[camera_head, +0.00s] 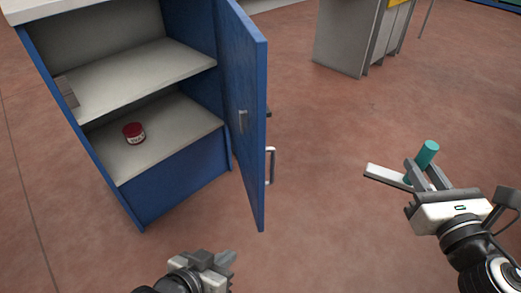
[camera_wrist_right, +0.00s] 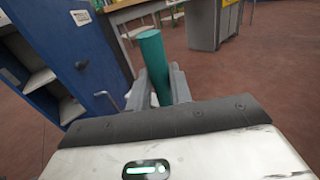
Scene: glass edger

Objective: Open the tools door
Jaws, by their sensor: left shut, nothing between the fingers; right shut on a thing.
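The blue tools door (camera_head: 243,95) of the cabinet stands swung wide open, with the shelves exposed. Its light bar handle (camera_head: 271,165) is on the outer face, near the free edge. The door also shows at the left of the right wrist view (camera_wrist_right: 85,58). My left gripper (camera_head: 222,259) is shut and empty, low in front of the cabinet and apart from the door. My right gripper (camera_head: 414,174) is shut on a teal cylinder (camera_head: 427,154), well to the right of the door and not touching it. The cylinder stands between its fingers in the right wrist view (camera_wrist_right: 152,62).
The blue cabinet (camera_head: 170,185) has pale shelves. A red-lidded jar (camera_head: 134,133) sits on the lower shelf and a grey-brown object (camera_head: 66,91) lies at the left. A grey cabinet unit (camera_head: 350,38) stands behind. The reddish floor between the door and my right gripper is clear.

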